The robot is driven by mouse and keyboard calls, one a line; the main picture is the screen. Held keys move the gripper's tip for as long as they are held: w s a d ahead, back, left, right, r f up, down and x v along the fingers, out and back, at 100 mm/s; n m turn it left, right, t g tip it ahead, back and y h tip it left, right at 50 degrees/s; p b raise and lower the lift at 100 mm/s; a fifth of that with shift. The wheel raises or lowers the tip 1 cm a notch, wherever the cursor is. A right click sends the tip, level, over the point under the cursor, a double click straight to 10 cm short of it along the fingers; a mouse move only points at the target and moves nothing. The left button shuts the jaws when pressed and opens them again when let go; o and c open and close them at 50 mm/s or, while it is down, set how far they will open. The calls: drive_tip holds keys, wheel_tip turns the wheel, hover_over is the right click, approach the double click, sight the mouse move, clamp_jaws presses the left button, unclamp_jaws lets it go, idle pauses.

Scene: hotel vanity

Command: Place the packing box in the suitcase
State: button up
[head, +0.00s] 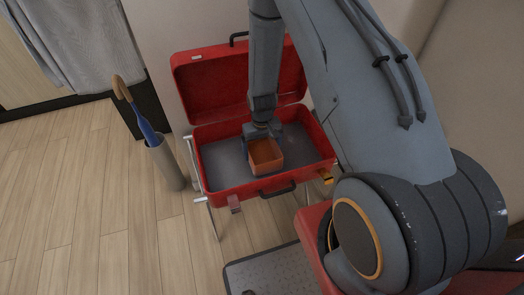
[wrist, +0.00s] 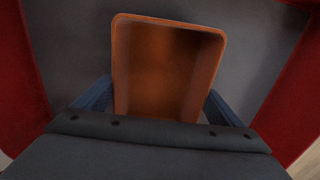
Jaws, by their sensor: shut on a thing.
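The packing box (head: 265,157) is an orange-brown open-topped box. In the head view it is within the outline of the open red suitcase (head: 225,192), over its grey floor near the middle. My gripper (head: 263,136) is shut on the box from the back side. In the wrist view the box (wrist: 167,62) sits between the two blue-grey fingers of my gripper (wrist: 155,98), with the grey suitcase floor (wrist: 262,45) around it. The box looks empty. Its underside is hidden, so I cannot tell whether it touches the suitcase floor.
The suitcase lid (head: 225,82) stands open at the back, and the case rests on a metal-legged stand (head: 213,222). A grey bin (head: 165,165) with a blue umbrella (head: 148,130) stands to the left. Wooden floor (head: 90,200) is clear at the left.

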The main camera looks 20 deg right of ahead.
drive_tip(key=shift+f, duration=0.35)
drive_tip(key=o, duration=0.9)
drive_tip(key=shift+f, duration=0.15)
wheel_tip(320, 180, up, 13)
drive_tip(key=b, duration=0.1)
wheel_tip(320, 180, up, 13)
hover_over(262, 156)
drive_tip(key=s, duration=0.7)
drive_tip(key=s+r, duration=0.7)
drive_tip(key=s, duration=0.5)
drive_tip(key=shift+a+r, duration=0.3)
drive_tip(key=shift+a, duration=0.15)
